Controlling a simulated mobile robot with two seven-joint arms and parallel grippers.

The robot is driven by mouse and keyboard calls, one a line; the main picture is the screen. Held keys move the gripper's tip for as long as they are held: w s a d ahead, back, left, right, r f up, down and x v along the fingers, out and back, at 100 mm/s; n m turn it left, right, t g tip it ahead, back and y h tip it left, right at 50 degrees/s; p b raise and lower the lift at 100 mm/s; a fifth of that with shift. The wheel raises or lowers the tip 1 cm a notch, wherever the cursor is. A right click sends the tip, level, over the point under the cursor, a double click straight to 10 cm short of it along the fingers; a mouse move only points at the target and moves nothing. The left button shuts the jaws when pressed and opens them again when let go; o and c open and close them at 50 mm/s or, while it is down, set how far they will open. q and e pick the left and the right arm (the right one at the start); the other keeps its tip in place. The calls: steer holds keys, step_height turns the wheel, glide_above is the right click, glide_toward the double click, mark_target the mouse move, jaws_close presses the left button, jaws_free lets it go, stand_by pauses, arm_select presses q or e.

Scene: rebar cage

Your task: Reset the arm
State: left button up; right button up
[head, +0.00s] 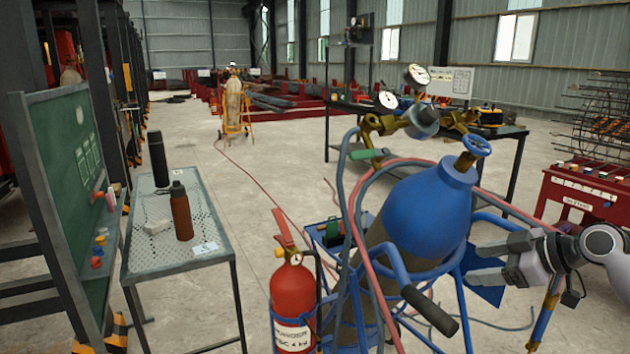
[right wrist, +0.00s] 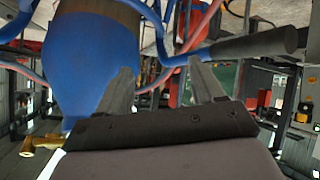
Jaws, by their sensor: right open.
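My right gripper (head: 480,264) comes in from the right edge in the head view, beside the blue gas cylinder (head: 432,212). Its two fingers are apart with nothing visible between them. In the right wrist view the open fingers (right wrist: 165,82) point towards the blue cylinder (right wrist: 95,70) and the black-gripped cart handle (right wrist: 255,43). I cannot tell whether a finger touches the cart. My left gripper is not in view.
The blue cylinder cart holds hoses, gauges (head: 417,76) and a red fire extinguisher (head: 292,300). A metal table (head: 150,256) with two bottles stands left, by a green board (head: 70,160). A red cabinet (head: 580,195) stands right. Open floor lies behind.

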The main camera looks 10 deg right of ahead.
steer(key=s+a+f+m+h+p, duration=0.1)
steer(key=s+a+f, duration=0.25)
steer(key=f, duration=0.35)
steer(key=s+a+f+m+p, duration=0.1)
steer(key=s+a+f+m, duration=0.1)
steer(key=a+f, duration=0.35)
steer(key=s+a+f+m+h, duration=0.1)
steer(key=s+a+f, duration=0.15)
steer(key=f, duration=0.65)
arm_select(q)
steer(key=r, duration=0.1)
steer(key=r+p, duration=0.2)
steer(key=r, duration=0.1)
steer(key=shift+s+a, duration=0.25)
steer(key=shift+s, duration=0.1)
arm_select(e)
steer(key=s+a+f+m, duration=0.1)
steer(key=s+a+f, duration=0.1)
steer(key=s+a, duration=0.3)
steer(key=s+a+f+m+t+h, duration=0.1)
steer(key=s+a, duration=0.4)
steer(key=s, duration=0.6)
steer(key=shift+s+f+m+h, duration=0.3)
steer(key=shift+f+m, duration=0.25)
steer(key=shift+m, duration=0.25)
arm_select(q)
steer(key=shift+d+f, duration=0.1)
arm_select(e)
steer(key=shift+d, duration=0.15)
